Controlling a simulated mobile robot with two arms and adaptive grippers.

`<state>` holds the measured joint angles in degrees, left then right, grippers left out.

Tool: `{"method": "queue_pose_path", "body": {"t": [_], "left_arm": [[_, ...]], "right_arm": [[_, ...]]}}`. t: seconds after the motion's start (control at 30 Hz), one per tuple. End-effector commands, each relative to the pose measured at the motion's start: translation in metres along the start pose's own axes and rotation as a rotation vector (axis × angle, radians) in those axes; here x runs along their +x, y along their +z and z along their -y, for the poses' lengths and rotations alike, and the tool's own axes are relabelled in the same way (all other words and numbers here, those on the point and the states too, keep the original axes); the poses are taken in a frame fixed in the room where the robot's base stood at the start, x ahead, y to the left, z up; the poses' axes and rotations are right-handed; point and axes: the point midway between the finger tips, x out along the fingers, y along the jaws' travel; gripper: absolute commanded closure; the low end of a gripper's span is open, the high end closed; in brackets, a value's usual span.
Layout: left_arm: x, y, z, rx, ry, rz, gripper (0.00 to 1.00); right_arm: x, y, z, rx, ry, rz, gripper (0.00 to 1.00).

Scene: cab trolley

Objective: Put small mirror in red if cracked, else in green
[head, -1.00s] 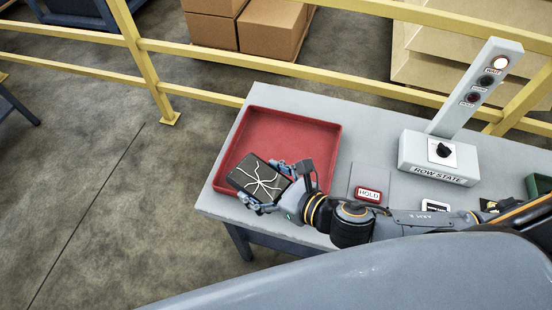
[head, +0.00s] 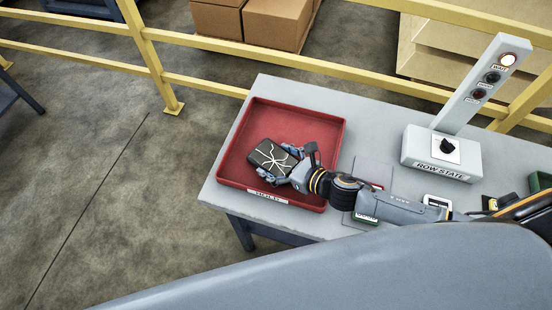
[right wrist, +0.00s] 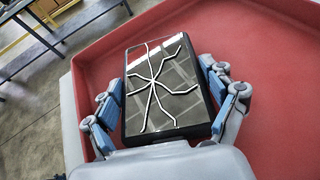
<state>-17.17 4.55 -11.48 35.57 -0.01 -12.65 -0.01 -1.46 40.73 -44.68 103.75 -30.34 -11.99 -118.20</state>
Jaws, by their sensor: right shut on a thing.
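The small mirror (head: 272,156) is a dark framed rectangle with white branching crack lines across its face. It also shows large in the right wrist view (right wrist: 165,92), cracked side to the camera. My right gripper (head: 280,163) is shut on it, one finger along each side. The mirror is over the red tray (head: 322,135), inside its outline; I cannot tell whether it touches the tray floor. A green container (head: 540,184) shows only in part at the right edge of the head view. My left gripper is not in view.
A grey box labelled ROW STATE (head: 440,153) with a knob and a lamp post (head: 480,85) stands on the grey table (head: 375,135), its top lamp lit. A yellow railing (head: 200,85) runs behind the table. The tray holds nothing else that I see.

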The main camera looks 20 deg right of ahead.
Motion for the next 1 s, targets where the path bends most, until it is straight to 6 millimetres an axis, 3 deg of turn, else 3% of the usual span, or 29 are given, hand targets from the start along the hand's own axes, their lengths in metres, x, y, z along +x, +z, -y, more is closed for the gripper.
{"method": "queue_pose_path", "body": {"t": [0.3, 0.33, 0.4, 0.83, 1.0], "left_arm": [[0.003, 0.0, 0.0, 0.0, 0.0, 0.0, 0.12], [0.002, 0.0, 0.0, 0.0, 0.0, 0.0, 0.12], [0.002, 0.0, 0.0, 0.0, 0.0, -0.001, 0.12], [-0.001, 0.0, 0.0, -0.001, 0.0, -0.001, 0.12], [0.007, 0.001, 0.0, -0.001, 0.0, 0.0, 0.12]], "right_arm": [[0.002, -0.003, 0.0, -0.002, 0.0, 0.002, 0.64], [0.001, -0.003, 0.0, -0.001, -0.001, 0.0, 0.1], [0.001, -0.002, 0.0, -0.001, -0.001, 0.0, 0.0], [-0.002, 0.001, 0.0, 0.0, -0.001, -0.001, 0.0], [-0.028, -0.003, 0.0, -0.001, -0.001, -0.005, 0.0]]}}
